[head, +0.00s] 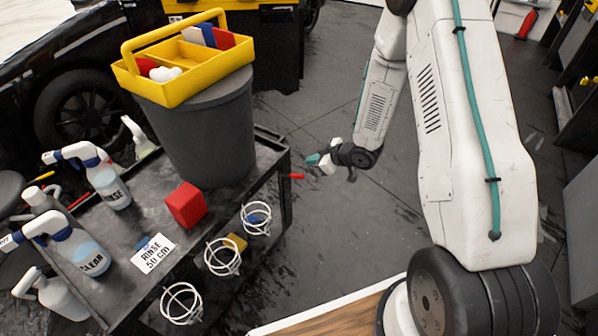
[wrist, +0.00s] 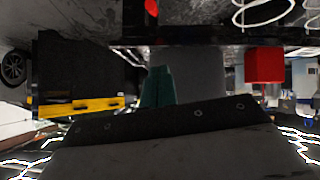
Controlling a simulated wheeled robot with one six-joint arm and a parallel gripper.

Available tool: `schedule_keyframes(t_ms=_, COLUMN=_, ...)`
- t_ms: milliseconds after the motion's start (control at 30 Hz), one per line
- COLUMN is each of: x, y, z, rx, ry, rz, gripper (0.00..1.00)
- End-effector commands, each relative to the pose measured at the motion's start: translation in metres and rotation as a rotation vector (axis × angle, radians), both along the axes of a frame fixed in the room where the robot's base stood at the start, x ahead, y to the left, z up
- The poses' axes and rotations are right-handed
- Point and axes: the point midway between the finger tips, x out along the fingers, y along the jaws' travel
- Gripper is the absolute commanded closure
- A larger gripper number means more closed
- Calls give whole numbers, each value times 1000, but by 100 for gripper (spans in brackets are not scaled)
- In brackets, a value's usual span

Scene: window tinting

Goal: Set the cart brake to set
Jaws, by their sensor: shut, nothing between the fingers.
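The dark cart (head: 275,160) stands at the left in the head view, loaded with goods. A small red tip (head: 297,176) sticks out from its right side and looks like the brake lever; its setting cannot be read. A red tip also shows at the top of the wrist view (wrist: 151,7), near the cart's edge. My gripper (head: 313,159) is just right of the cart, a little beyond the red tip and apart from it in the picture. Its teal fingers (wrist: 157,87) are shut together with nothing between them.
Floor right of the cart is clear.

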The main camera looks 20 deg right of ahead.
Motion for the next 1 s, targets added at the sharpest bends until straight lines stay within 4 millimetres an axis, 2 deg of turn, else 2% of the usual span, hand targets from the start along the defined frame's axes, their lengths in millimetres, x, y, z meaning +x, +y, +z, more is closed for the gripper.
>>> schedule_keyframes(t_ms=267, x=0, y=0, z=-1, rx=-1, ry=1, rz=0, gripper=100)
schedule_keyframes(t_ms=467, x=12, y=9, z=-12, rx=-2, ry=3, rz=2, gripper=100)
schedule_keyframes(t_ms=867, x=65, y=47, z=-64, rx=-3, ry=2, rz=2, gripper=100)
schedule_keyframes(t_ms=1000, x=60, y=35, z=-83, rx=-2, ry=4, rz=-3, gripper=100)
